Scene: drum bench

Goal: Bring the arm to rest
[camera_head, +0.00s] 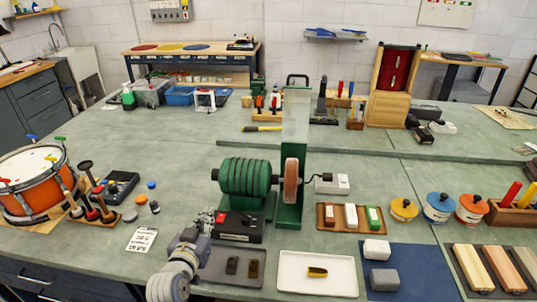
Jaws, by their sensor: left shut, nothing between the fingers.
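My left arm comes in at the bottom left of centre in the head view. My left gripper (207,219) is at its far end, small and partly hidden by the wrist. It is shut and holds nothing. It is beside the black box (237,227) with red marks in front of the green grinder; I cannot tell whether they touch. My right arm and gripper are not in view.
A green bench grinder (245,178) stands mid-bench. An orange drum (38,183) and a wooden stand (96,216) are at left. A white tray (317,285) with a yellow piece is at front. A blue mat (420,275) with blocks lies right of it.

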